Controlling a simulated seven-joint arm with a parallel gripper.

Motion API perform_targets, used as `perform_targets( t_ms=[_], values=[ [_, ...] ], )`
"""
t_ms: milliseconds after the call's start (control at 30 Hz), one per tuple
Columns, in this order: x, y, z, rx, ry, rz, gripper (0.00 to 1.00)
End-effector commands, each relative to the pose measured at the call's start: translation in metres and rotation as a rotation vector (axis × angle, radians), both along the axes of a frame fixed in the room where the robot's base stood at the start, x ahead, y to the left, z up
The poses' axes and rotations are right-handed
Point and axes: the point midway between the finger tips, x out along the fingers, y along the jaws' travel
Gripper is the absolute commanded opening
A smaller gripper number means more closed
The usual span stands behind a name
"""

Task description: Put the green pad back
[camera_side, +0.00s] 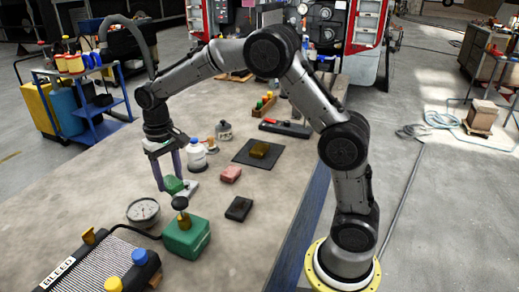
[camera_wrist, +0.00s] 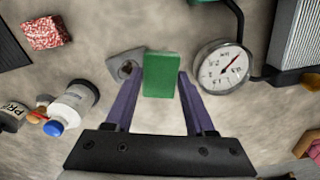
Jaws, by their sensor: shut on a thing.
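The green pad (camera_wrist: 160,75) is a plain green block held upright between the two purple fingers of my gripper (camera_wrist: 163,84) in the wrist view. In the side view my gripper (camera_side: 169,186) points down with the green pad (camera_side: 174,185) at its fingertips, low over the bench. I cannot tell whether the pad touches the bench. A small grey metal piece with a hole (camera_wrist: 124,66) lies just left of the pad in the wrist view; in the side view a pale plate (camera_side: 190,189) shows beside the pad.
A round gauge (camera_side: 143,211) and a green box with a black knob (camera_side: 187,238) stand close in front. A radiator labelled BLEED (camera_side: 85,268) is at bottom left. A white bottle (camera_side: 197,156), red block (camera_side: 231,173), black block (camera_side: 239,208) and dark mat (camera_side: 244,157) with a brown block lie right.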

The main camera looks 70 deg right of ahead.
Motion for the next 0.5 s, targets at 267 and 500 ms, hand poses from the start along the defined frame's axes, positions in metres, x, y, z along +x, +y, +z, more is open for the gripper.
perform_targets(
  t_ms=[267, 500],
  values=[
    [-0.015, 0.000, -0.006, -0.001, 0.001, -0.133, 0.10],
    [-0.091, -0.030, 0.012, 0.001, -0.006, -0.476, 0.10]
  ],
)
